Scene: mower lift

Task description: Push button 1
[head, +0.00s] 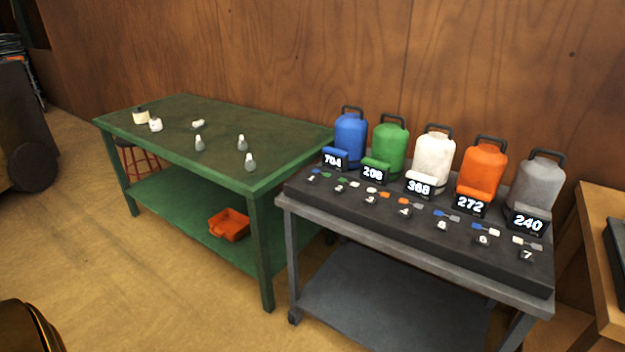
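Button 1 (312,178) is the small numbered block at the far left of a row along the dark sloped panel (420,239) on the grey table. Its digit is very small and hard to read; I take it from its place in the row. Small coloured pieces lie just behind the buttons. Button 7 (527,254) is at the right end, and several others stand between. Neither of my grippers shows in the head view, and nothing touches the buttons.
Blue (351,135), green, white, orange and grey canisters stand behind the panel with number displays. A green table (180,160) at left holds several small objects, with an orange tray (229,225) on its shelf. A wooden table (603,250) stands at right. Floor at front left is open.

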